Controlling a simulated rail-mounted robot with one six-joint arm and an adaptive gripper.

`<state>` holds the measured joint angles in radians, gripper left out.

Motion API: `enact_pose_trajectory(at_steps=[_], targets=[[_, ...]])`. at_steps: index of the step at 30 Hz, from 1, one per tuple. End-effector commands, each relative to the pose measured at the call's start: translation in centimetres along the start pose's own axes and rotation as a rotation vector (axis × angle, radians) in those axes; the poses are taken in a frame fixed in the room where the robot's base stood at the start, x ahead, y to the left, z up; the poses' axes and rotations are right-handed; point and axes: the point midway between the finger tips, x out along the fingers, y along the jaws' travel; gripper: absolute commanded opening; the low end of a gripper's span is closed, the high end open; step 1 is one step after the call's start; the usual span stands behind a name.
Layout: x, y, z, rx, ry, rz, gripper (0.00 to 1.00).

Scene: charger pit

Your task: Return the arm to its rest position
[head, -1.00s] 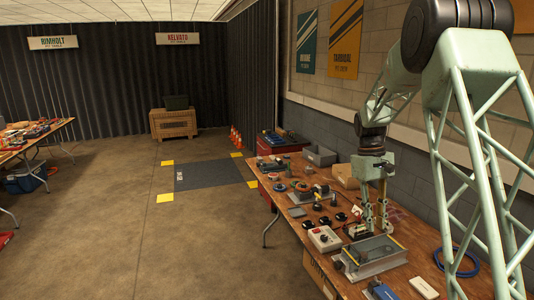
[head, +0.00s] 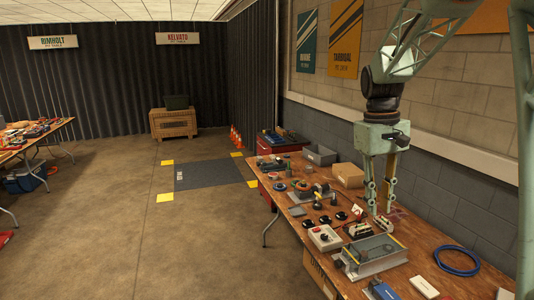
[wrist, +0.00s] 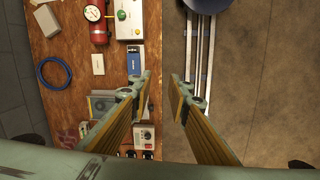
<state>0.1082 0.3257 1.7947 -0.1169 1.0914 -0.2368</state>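My gripper (head: 380,208) points down above the right-hand workbench (head: 415,270) in the head view. It hangs behind the open grey metal tray (head: 374,253) in that view. In the wrist view my gripper (wrist: 160,82) has its two fingers apart, with nothing between them. The gap there looks onto the bench edge and the bare floor. My arm's lattice links run up and out of the top right of the head view, so part of the arm is out of sight.
On the bench are a grey control box (head: 324,238), a blue cable coil (head: 456,262), a cardboard box (head: 348,174) and several small parts. A red fire extinguisher (wrist: 98,14) shows in the wrist view. The wall stands close behind the arm. The floor (head: 130,250) left of the bench is clear.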

Motion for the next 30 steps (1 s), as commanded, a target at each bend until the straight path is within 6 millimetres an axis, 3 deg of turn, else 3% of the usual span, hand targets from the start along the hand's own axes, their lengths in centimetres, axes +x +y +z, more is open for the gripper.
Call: enact_pose_trajectory(at_steps=[15,30], targets=[[-4.5,-3.6,7.0,0.037,0.082,0.002,0.17],[-7.1,-7.0,14.2,0.075,0.160,-0.003,0.17]])
